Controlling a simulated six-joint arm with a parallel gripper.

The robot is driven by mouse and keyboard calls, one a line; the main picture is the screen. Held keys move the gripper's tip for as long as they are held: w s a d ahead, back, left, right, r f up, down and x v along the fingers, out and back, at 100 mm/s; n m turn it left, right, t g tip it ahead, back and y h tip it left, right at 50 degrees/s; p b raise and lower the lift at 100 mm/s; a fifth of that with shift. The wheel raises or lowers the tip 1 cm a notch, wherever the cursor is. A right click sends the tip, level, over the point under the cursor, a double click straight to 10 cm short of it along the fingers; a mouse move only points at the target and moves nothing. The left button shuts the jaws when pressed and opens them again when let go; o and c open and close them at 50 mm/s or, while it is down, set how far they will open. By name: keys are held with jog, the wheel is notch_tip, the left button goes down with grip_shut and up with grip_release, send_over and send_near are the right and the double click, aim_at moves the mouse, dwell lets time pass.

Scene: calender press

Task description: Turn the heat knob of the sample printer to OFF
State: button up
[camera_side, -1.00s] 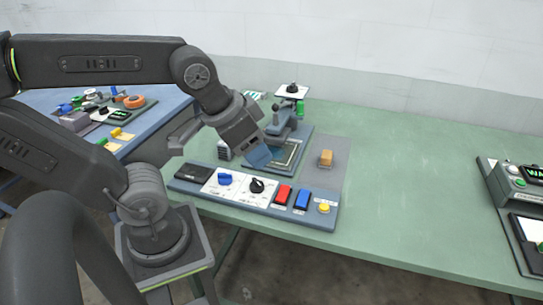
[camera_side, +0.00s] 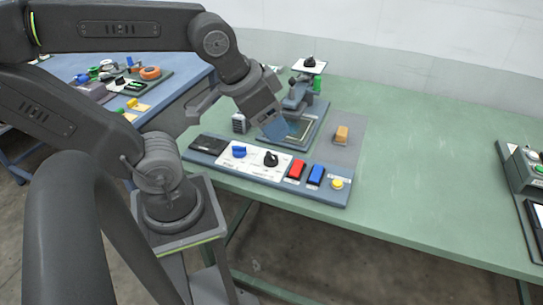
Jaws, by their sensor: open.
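The sample printer's control panel (camera_side: 222,162) lies along the front edge of the green table. On its white label plate stand a blue knob (camera_side: 239,152) at left and a black knob (camera_side: 271,159) at right. The lettering is too small to read, so I cannot tell which is the heat knob or where either is set. My gripper (camera_side: 275,128) is open and tilted down, behind and above the black knob, in front of the press plate. It appears apart from both knobs. Its fingers overlap in this view and hide part of the plate.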

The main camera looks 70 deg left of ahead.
jog(key=shift+o, duration=0.5)
jog(key=shift+w+a+f, duration=0.1)
jog(key=shift+w+a, duration=0.15)
jog(key=m+g, duration=0.6)
jog(key=m, duration=1.1)
send_over(271, 155)
notch_tip(271, 155, down, 9)
notch_tip(271, 155, down, 12)
jog(key=shift+f, duration=0.25)
jog(key=shift+c, duration=0.2)
jog(key=c, duration=0.9)
